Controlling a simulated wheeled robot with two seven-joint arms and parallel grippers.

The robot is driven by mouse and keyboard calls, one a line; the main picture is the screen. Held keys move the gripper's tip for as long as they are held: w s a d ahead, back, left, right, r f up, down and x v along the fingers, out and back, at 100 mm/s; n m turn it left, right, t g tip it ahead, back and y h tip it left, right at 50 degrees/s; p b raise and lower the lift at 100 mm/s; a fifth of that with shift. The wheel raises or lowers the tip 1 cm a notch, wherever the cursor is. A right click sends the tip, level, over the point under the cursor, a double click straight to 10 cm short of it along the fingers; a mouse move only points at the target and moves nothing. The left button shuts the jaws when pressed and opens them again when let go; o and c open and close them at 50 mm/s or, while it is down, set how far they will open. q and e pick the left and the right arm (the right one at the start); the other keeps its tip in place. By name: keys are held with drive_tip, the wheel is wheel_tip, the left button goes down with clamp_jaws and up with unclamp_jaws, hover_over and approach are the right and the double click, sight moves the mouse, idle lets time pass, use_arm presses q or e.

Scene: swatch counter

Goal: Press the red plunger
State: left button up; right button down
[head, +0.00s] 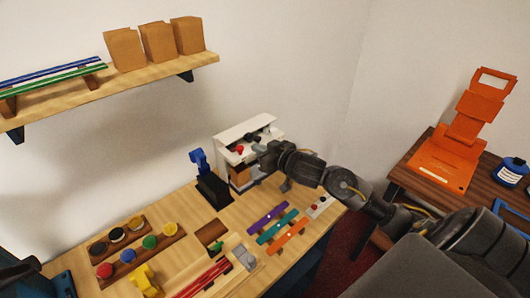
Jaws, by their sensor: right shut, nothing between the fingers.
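A small red plunger (239,149) shows at the front of the white housing (229,135), which stands at the back right of the wooden counter. My right gripper (257,148) is shut and empty, just right of the red plunger, in front of the housing. A small gap seems to show between them; the depth is hard to judge. My right arm comes in from the lower right and hides part of the housing's right side. My left gripper is not in view.
A blue-topped black device (206,181) stands left of the housing. Purple (267,218), teal (277,226) and orange (286,238) strips lie in front. A small switch box (320,207) is near the right edge. Racks of coloured knobs (130,259) stand left. A shelf (120,84) hangs above.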

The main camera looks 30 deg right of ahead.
drive_tip(key=shift+v, duration=1.3)
drive_tip(key=shift+a, duration=0.1)
